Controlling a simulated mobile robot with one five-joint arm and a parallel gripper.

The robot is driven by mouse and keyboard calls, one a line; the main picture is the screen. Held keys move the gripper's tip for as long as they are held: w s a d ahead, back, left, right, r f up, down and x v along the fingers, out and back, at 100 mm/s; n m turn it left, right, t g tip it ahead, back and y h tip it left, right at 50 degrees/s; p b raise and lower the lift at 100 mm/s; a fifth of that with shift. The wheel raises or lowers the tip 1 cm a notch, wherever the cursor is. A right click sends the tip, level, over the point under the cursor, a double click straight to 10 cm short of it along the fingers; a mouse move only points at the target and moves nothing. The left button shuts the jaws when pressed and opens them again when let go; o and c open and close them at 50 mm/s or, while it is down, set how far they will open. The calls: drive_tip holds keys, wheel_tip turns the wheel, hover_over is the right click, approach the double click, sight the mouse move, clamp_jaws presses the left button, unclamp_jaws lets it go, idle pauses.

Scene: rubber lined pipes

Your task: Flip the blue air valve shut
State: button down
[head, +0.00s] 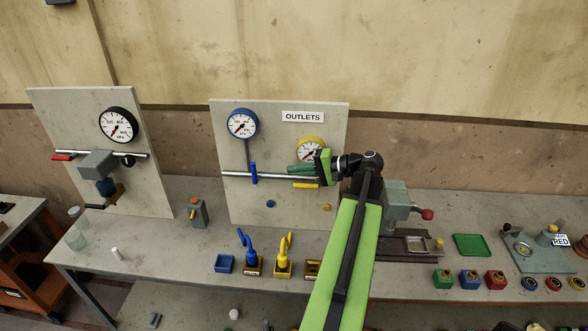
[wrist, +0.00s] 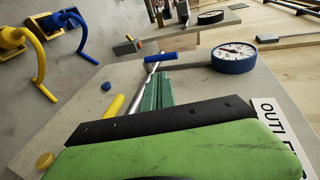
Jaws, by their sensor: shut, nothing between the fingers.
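The blue air valve handle (head: 254,172) stands crosswise to the horizontal metal pipe (head: 278,177) on the OUTLETS board. In the wrist view the blue handle (wrist: 160,57) also lies across the pipe, just beyond my fingertips. My gripper (head: 291,168) is shut and empty, its green fingers pointing left toward the blue handle. A gap shows between the fingertips and the handle in the head view. My gripper's fingers (wrist: 157,82) also show together in the wrist view, beside the pipe. The yellow valve handle (head: 305,185) lies along the pipe, below my gripper.
A blue gauge (head: 242,123) sits above the blue handle. My gripper partly hides a yellow gauge (head: 309,149). Blue (head: 250,246) and yellow (head: 285,250) hooked pieces stand on the bench in front. Another board (head: 60,115) with a red handle is at left.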

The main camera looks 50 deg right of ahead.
sight(254, 173)
drive_tip(key=r+b+x, duration=0.1)
drive_tip(key=x, duration=0.9)
drive_tip(key=shift+w+a+b, duration=0.2)
drive_tip(key=shift+w+b, duration=0.1)
drive_tip(key=shift+w, duration=0.25)
